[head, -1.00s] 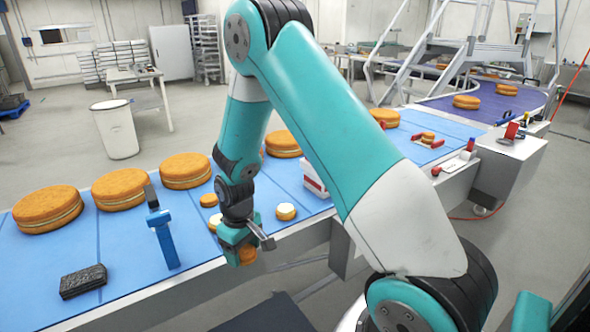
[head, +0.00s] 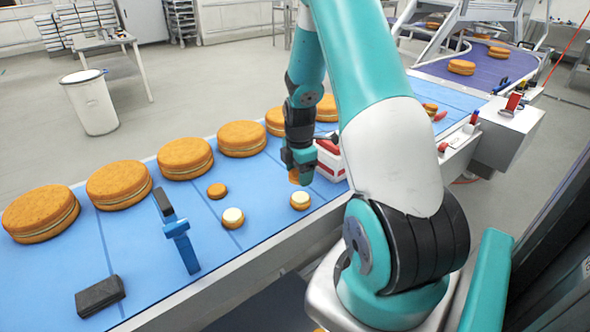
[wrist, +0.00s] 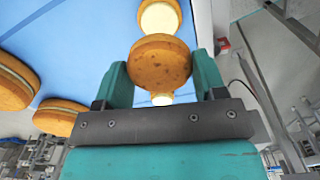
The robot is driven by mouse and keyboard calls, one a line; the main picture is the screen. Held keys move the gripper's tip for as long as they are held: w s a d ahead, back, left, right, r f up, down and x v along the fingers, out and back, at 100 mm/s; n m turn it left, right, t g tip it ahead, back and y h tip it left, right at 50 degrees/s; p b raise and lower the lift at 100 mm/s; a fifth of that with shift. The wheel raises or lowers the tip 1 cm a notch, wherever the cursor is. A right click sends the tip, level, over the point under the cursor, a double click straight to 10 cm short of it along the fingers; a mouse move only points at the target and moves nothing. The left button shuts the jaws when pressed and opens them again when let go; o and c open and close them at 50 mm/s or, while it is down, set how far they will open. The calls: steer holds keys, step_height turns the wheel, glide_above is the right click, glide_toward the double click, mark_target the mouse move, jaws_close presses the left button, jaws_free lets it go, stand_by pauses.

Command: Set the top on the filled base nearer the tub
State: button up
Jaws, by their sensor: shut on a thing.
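My gripper (head: 296,168) is shut on the top, a small brown round (wrist: 160,62) that shows between the fingers in the wrist view. In the head view the top (head: 294,178) hangs just above and slightly behind a filled base (head: 300,201) with white cream, apart from it as far as I can see. This base is the nearer one to the red and white tub (head: 330,163), which is partly behind my arm. A second filled base (head: 233,218) stands further left. The wrist view shows a cream-topped base (wrist: 160,18) beyond the top; I cannot tell which.
A plain small round (head: 217,190) lies behind the left base. Several large cakes (head: 185,158) line the belt's far side. A blue upright device (head: 178,235) and a dark block (head: 100,296) stand at left on the blue belt (head: 150,265).

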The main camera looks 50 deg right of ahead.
mark_target(300, 197)
steer(key=shift+f+b, duration=1.9)
steer(key=shift+f, duration=0.75)
steer(key=shift+s+d, duration=0.1)
steer(key=shift+d, duration=0.05)
steer(key=shift+f+b, duration=0.45)
steer(key=shift+f, duration=0.3)
steer(key=o, duration=0.9)
steer(key=shift+c, duration=0.2)
steer(key=shift+r+p, duration=2.85)
steer(key=shift+r, duration=0.7)
